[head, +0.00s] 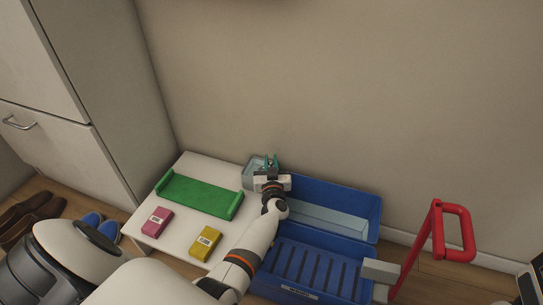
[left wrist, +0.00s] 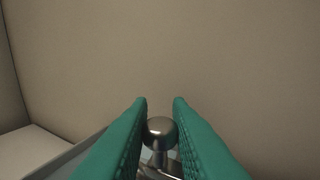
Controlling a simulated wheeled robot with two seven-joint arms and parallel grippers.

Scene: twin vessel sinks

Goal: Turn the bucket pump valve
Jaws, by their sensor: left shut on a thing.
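A round shiny metal knob (left wrist: 161,132) on a short stem stands between the two teal fingers of my left gripper (left wrist: 160,110) in the left wrist view. It looks like the valve handle, but the part below it is mostly hidden by the fingers. In the head view my left gripper (head: 271,161) is at the back right corner of the white low table, over a small grey-blue container (head: 250,172). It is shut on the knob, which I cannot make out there. No bucket or pump is clearly visible. My right gripper is not in view.
The white table (head: 176,234) holds a green tray (head: 200,197), a pink box (head: 157,221) and a yellow box (head: 205,243). A blue open case (head: 362,205) lies right of my arm, with a red handle (head: 437,230) beyond it. The wall is close behind. Shoes (head: 38,212) lie left.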

